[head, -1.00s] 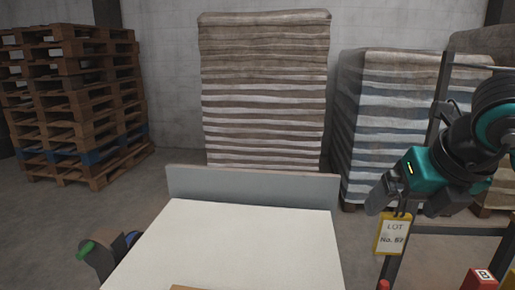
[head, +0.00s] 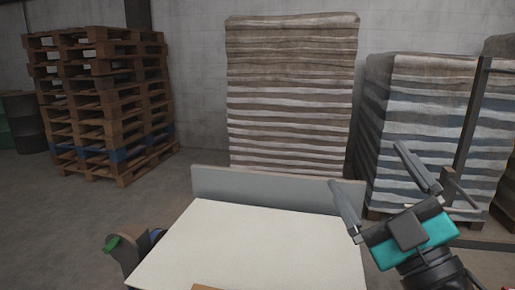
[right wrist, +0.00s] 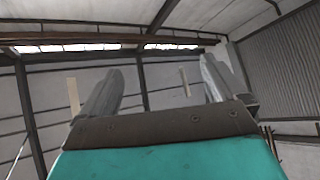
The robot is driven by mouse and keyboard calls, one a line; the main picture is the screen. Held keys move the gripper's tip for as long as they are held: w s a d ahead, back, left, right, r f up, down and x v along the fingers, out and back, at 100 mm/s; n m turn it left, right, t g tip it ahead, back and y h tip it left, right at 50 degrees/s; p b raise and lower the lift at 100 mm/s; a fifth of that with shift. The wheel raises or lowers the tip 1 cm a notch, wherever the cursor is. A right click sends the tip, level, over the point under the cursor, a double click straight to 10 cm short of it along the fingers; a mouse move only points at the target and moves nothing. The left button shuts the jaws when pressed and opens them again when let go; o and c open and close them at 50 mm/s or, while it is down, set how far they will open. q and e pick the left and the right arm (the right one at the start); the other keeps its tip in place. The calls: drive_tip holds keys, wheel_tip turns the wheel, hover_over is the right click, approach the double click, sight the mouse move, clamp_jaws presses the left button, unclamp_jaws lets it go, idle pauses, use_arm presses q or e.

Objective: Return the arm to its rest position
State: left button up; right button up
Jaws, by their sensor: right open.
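My right gripper (head: 382,182) is at the right of the head view, with its two grey fingers spread apart and pointing up and away. Nothing is between the fingers. In the right wrist view the gripper (right wrist: 158,88) also shows open and empty, with the roof and walls of the hall behind it. The gripper stands just right of the white table top (head: 255,245), apart from the stacks behind. My left gripper is not seen in either view. The yellow lot tag is not in view now.
A tall stack of sacks (head: 290,100) stands behind the table's grey back board (head: 262,185). Wrapped sacks (head: 425,125) and a dark upright post (head: 472,135) are at the right. Wooden pallets (head: 100,105) and a dark drum (head: 25,122) are at the left. Floor between is clear.

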drive_tip(key=s+d+f+m+g+h, duration=0.1)
drive_tip(key=d+f+m+g+h, duration=0.35)
drive_tip(key=f, duration=0.65)
drive_tip(key=s+d+f+m+g+h, duration=0.25)
drive_tip(key=f+m+g+h, duration=0.3)
drive_tip(key=f, duration=0.55)
drive_tip(key=s+a+f+g+y, duration=0.1)
drive_tip(key=s+a+f+g, duration=0.1)
drive_tip(key=s+f+g, duration=1)
drive_tip(key=w+a+f+t+y+p, duration=0.2)
drive_tip(key=w+a+f+t, duration=0.1)
drive_tip(key=f+t, duration=0.5)
drive_tip(key=shift+w+f+t+p, duration=0.3)
drive_tip(key=shift+w+t, duration=0.25)
drive_tip(key=shift+t, duration=0.45)
drive_tip(key=shift+r, duration=0.1)
